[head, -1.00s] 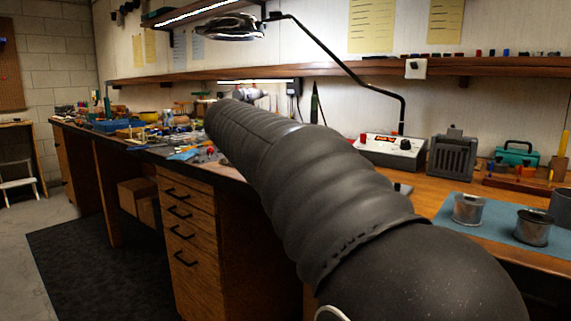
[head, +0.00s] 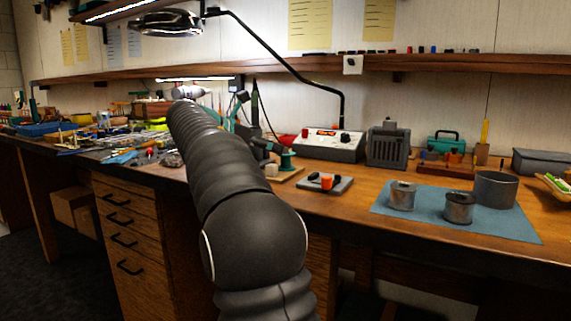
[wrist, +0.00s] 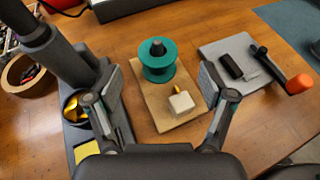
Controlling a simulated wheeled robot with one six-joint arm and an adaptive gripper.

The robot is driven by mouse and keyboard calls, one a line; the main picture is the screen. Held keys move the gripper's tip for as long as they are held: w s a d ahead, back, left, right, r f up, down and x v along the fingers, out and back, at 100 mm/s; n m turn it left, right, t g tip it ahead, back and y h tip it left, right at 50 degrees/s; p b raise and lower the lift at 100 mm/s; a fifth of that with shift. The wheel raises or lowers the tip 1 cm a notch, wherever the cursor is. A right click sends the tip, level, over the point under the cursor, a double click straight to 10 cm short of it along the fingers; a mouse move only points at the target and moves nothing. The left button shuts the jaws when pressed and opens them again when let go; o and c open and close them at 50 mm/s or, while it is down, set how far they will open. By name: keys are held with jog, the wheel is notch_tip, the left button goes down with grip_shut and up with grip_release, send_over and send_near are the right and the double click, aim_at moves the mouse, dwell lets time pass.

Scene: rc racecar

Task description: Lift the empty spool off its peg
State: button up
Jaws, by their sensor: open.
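A teal spool (wrist: 157,66) sits on a dark upright peg (wrist: 158,46) on a small wooden base (wrist: 160,108) in the wrist view. No thread shows on its core. A whitish block (wrist: 181,104) with a yellow bit stands on the near part of the same base. My gripper (wrist: 162,75) is open, with one finger on each side of the base and nothing between them held. In the head view the spool (head: 287,161) shows just right of my arm; the gripper itself is hidden there.
A grey plate (wrist: 236,62) with a crank and orange knob (wrist: 299,83) lies close right of the spool base. A dark grey stand (wrist: 62,75) is close on the left. Metal cans (head: 402,196) stand on a blue mat (head: 425,209). A lamp arm (head: 290,62) hangs over the bench.

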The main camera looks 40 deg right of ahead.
aim_at(283, 169)
jog(key=shift+f+b+x, duration=0.2)
jog(key=shift+x, duration=1.45)
jog(key=shift+f+b+x, duration=0.2)
jog(key=shift+x, duration=1.45)
jog(key=shift+w+a, duration=0.15)
jog(key=shift+a, duration=0.05)
jog(key=c, duration=1)
